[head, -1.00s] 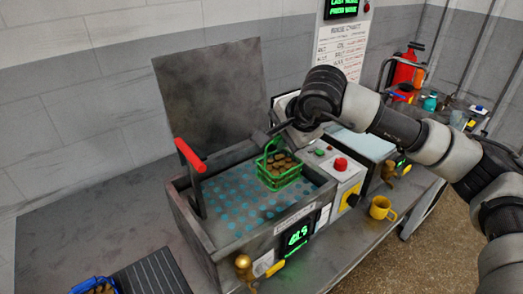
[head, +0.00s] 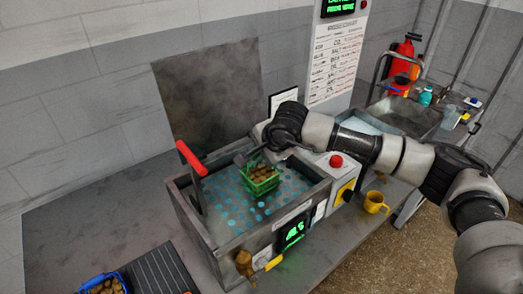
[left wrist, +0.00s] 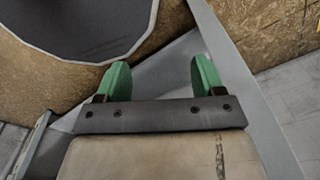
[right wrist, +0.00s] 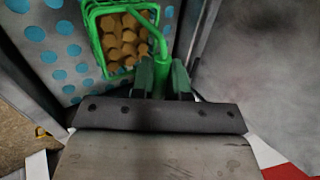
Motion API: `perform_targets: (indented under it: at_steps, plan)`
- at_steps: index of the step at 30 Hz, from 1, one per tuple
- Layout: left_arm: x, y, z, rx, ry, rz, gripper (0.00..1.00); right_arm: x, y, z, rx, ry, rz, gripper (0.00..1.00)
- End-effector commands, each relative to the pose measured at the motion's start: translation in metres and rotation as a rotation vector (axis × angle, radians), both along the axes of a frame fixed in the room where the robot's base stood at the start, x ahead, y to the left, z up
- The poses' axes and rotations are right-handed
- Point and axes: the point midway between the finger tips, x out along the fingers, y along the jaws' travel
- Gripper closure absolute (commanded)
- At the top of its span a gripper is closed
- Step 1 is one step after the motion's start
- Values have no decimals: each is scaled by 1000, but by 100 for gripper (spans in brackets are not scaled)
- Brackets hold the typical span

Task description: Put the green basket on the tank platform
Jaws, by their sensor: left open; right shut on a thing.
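The green basket (head: 260,180) holds several brown pieces and is inside the open tank (head: 222,243), over or on the dotted platform (head: 232,207). Whether it touches the platform I cannot tell. My right gripper (head: 246,157) is shut on the basket's handle at its back left. In the right wrist view the green basket (right wrist: 122,40) hangs from the handle between the fingers (right wrist: 164,75), with the blue-dotted platform beyond it. My left gripper (left wrist: 160,80) is open and empty in the left wrist view, away from the tank; it is not in the head view.
The tank's lid (head: 210,95) stands open at the back, with a red handle (head: 191,158) at the left. A blue basket (head: 103,284) sits at the lower left beside a dark ribbed mat (head: 158,270).

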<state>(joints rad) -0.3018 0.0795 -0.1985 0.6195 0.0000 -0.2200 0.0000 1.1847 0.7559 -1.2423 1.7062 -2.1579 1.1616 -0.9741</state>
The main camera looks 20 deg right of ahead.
Motion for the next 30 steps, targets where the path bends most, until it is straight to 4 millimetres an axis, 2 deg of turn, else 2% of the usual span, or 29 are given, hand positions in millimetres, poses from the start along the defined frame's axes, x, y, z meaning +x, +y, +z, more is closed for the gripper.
perform_targets:
  at_steps: [4, 5, 9, 20, 21, 26, 30]
  plan:
    - [0, 0, -5, 0, 1, 0, 32, 1, 0, -2, 2, -3, 1, 100]
    - [0, 0, -3, 0, 1, 0, 32, 0, 0, -2, 0, 0, 0, 80]
    - [0, 0, -3, 0, 0, -1, 32, 0, 0, -1, 0, 0, 0, 59]
    - [1, 0, 3, 0, -1, -1, 32, 0, 0, 4, 0, 0, 0, 59]
    - [1, 0, -3, 0, -1, -2, 32, -2, -1, 5, 0, -2, 1, 59]
    - [2, 0, -15, 0, -2, -2, 32, -18, -7, 27, 0, -6, 2, 59]
    - [2, 0, -25, 0, -3, -2, 32, -34, -13, 54, 0, -6, 1, 59]
